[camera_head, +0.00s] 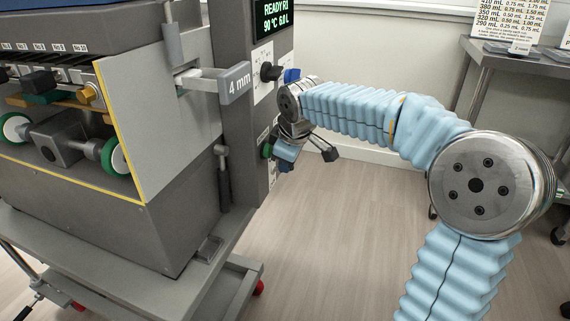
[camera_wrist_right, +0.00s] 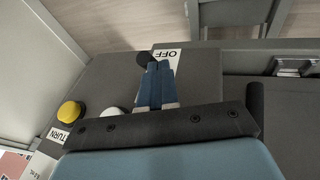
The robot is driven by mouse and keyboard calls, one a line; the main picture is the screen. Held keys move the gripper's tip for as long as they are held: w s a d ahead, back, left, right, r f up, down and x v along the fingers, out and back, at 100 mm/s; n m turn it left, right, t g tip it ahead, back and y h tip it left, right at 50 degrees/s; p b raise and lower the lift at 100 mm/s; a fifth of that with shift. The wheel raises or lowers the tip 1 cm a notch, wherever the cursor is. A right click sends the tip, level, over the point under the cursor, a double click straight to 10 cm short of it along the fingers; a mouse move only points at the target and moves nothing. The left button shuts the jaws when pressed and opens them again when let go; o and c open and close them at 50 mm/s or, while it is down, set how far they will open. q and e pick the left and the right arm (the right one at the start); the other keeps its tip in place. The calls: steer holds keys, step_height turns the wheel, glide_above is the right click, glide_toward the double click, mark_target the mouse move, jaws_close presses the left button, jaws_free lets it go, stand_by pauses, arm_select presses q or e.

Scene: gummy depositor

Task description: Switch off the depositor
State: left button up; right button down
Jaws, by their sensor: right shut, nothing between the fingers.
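The depositor (camera_head: 165,215) is a grey machine at the left of the head view, with a lit green display (camera_head: 275,22) reading READY R1, 90 °C, 6.0 L. My right gripper (camera_wrist_right: 158,68) is shut and empty, its blue fingers side by side over the control panel (camera_wrist_right: 205,80). A white OFF label (camera_wrist_right: 167,56) lies just beyond the fingertips. A round black button (camera_wrist_right: 143,58) sits beside the label, right at the tips; I cannot tell whether they touch it. A white button (camera_wrist_right: 113,113) and a yellow button (camera_wrist_right: 70,111) are to the left. My left gripper is out of view.
A black knob (camera_head: 270,72) and a bracket marked 4 mm (camera_head: 235,82) stick out near my right arm. A green button (camera_head: 267,150) is lower on the panel. A metal table (camera_head: 478,48) stands at the back right. The floor between is clear.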

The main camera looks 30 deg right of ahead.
steer(key=f+t+b, duration=0.1)
steer(key=b, duration=0.1)
steer(key=s+d+f+t+y+b, duration=0.1)
steer(key=b, duration=0.2)
steer(key=f+y+b, duration=0.1)
steer(key=b, duration=0.2)
steer(key=shift+s+d+f+m+t, duration=0.15)
steer(key=shift+s+d+m+t, duration=0.15)
steer(key=shift+s+t, duration=0.1)
steer(key=shift+r+p, duration=0.7)
steer(key=shift+r, duration=0.1)
